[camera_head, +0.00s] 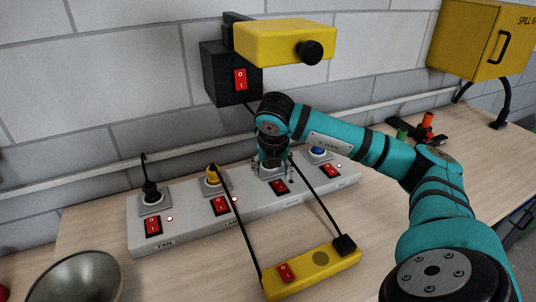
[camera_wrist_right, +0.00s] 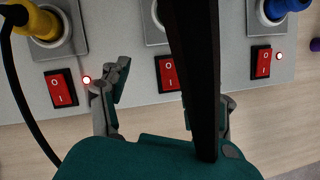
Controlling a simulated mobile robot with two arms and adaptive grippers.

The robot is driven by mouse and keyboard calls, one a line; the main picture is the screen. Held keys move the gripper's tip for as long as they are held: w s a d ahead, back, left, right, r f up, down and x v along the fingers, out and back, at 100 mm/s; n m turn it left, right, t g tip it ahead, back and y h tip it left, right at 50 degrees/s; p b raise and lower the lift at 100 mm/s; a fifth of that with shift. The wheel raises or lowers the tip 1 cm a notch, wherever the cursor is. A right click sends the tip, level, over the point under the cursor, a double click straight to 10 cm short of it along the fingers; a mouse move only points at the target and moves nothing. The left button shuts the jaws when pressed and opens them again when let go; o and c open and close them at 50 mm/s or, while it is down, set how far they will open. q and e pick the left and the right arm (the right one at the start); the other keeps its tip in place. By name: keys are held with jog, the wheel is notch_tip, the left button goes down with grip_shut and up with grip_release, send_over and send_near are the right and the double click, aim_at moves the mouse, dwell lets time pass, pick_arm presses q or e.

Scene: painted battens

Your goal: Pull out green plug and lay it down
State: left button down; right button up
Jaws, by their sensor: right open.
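A long pale socket strip (camera_head: 190,232) lies along the wall on the wooden table. It bears a black plug (camera_head: 151,192), a yellow plug (camera_head: 213,174) and a blue plug (camera_head: 318,152). My right gripper (camera_head: 271,172) is over the third socket, between the yellow and blue plugs. In the right wrist view my open gripper (camera_wrist_right: 165,100) has its fingers apart, near a red switch (camera_wrist_right: 167,72). A thick black cable-like bar (camera_wrist_right: 193,60) crosses between them and partly hides the third socket (camera_wrist_right: 154,18). I cannot make out a green plug there. My left gripper is not in view.
A yellow block (camera_head: 320,272) with a red switch lies in front. A black switch box (camera_head: 222,78) and a yellow box (camera_head: 275,42) hang above. A metal bowl (camera_head: 80,277) is front left. Small green (camera_head: 402,134) and red (camera_head: 427,120) pieces lie at right.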

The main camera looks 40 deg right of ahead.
jog(key=w+d, duration=0.1)
jog(key=w+d+p, duration=0.1)
jog(key=w, duration=0.1)
jog(key=shift+d+r, duration=0.15)
jog(key=shift+d, duration=0.05)
jog(key=w+d+p, duration=0.1)
jog(key=w+d, duration=0.2)
jog(key=shift+w+p, duration=0.3)
jog(key=shift+p, duration=0.1)
jog(key=shift+p+x, duration=0.45)
jog(key=shift+x, duration=0.65)
jog(key=shift+f, duration=0.55)
grip_shut()
jog(key=c, duration=0.8)
grip_release()
jog(key=shift+c, duration=0.2)
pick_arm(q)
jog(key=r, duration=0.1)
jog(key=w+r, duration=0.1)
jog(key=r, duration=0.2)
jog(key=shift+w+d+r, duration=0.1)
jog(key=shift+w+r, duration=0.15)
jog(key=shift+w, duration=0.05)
pick_arm(e)
grip_shut()
